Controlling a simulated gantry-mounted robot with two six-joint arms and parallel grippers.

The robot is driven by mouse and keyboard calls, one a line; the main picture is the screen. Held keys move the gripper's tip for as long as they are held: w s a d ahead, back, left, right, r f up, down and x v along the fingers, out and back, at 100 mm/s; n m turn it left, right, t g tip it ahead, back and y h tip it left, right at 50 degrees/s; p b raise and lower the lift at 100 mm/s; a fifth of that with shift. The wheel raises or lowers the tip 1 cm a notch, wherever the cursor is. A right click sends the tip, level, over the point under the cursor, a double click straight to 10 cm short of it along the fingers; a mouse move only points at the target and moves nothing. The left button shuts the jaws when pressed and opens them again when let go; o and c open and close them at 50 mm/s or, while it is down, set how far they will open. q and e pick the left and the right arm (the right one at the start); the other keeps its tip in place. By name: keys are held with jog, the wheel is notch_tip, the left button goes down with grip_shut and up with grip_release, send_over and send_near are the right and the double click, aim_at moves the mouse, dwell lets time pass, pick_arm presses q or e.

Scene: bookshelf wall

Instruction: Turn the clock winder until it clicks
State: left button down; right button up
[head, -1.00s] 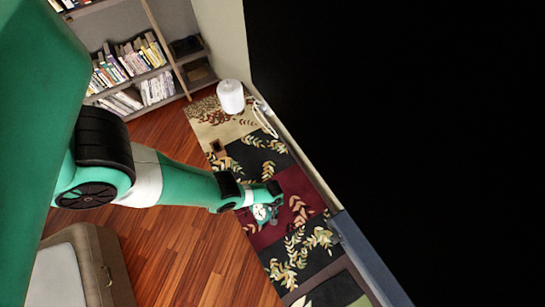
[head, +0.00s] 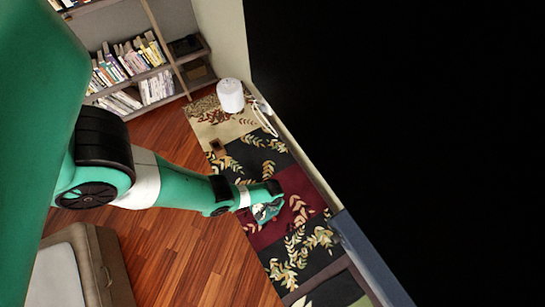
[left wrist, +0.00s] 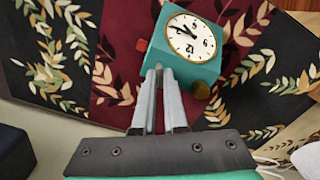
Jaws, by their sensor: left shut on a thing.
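The teal clock (left wrist: 207,69) shows in the left wrist view, its white face turned toward the camera and upside down. A small red knob (left wrist: 141,45) is on its left side and a brass-coloured round part (left wrist: 202,90) is at its lower right. My left gripper (left wrist: 159,68) has its fingers close together at the clock's near side, shut on a small part there, which looks like the winder but is mostly hidden. In the head view the clock (head: 266,212) sits tilted beside my left gripper (head: 274,188). My right gripper is not in view.
The clock is over a patterned patchwork rug (head: 290,247). A white cylinder (head: 230,96) stands near the wall, with a pale looped object (head: 264,118) beside it. Bookshelves (head: 140,68) are at the back.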

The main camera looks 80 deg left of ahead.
pick_arm(q)
jog(key=m, duration=0.6)
jog(key=m+b, duration=0.1)
jog(key=m, duration=0.5)
jog(key=shift+m, duration=0.4)
jog(key=m, duration=0.8)
jog(key=shift+m, duration=0.3)
jog(key=c, duration=1)
grip_release()
jog(key=shift+o, duration=0.2)
jog(key=shift+r, duration=0.1)
